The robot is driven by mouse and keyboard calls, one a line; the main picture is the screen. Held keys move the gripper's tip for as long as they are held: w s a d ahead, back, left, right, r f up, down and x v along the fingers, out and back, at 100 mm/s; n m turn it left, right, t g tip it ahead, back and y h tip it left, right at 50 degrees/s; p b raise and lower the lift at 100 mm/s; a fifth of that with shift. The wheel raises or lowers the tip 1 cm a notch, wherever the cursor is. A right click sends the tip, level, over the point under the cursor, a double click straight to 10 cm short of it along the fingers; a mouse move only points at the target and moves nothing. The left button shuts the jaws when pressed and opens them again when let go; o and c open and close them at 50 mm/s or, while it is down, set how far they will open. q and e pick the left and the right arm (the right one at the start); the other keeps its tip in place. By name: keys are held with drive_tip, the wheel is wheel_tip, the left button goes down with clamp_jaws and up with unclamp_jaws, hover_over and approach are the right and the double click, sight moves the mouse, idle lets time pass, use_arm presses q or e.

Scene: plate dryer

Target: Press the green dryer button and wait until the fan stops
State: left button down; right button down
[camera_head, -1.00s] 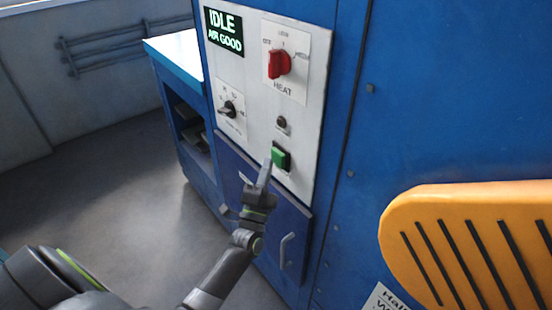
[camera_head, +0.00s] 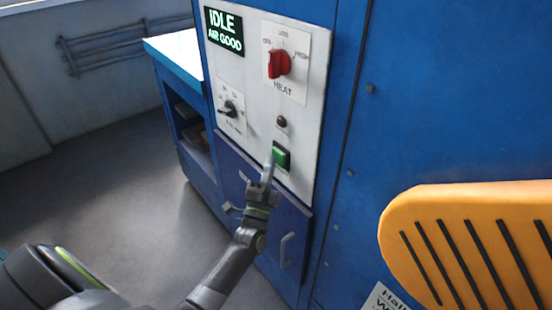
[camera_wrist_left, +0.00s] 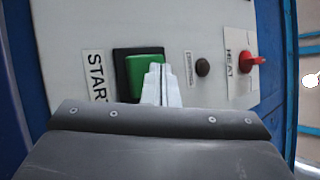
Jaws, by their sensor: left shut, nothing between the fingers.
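The green dryer button (camera_head: 280,155) sits in a dark square frame low on the white control panel. It also shows in the left wrist view (camera_wrist_left: 141,70) beside a START label (camera_wrist_left: 95,76). My left gripper (camera_head: 269,163) is shut and empty, its fingertips right in front of the button's lower left part. In the left wrist view the fingers (camera_wrist_left: 161,70) cover the button's right edge; I cannot tell whether they touch it. The display (camera_head: 225,31) reads IDLE, AIR GOOD. The fan is not visible. My right gripper is out of view.
Above the button are a small dark round lamp or knob (camera_head: 281,122), a red HEAT knob (camera_head: 279,63) and a black selector (camera_head: 229,109). A blue door with a handle (camera_head: 286,250) lies below. A slotted orange panel (camera_head: 470,245) stands at the right.

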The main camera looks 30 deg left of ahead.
use_arm(q)
drive_tip(key=shift+w+d, duration=0.1)
drive_tip(key=shift+w, duration=0.05)
idle(0.6)
drive_tip(key=shift+s+a+p, duration=0.35)
drive_tip(key=shift+s+p, duration=0.2)
drive_tip(key=shift+s, duration=0.3)
drive_tip(key=s, duration=0.1)
drive_tip(key=s+a+p, duration=0.1)
drive_tip(key=s, duration=0.1)
drive_tip(key=s+a+p, duration=0.1)
drive_tip(key=shift+s, duration=0.3)
idle(0.4)
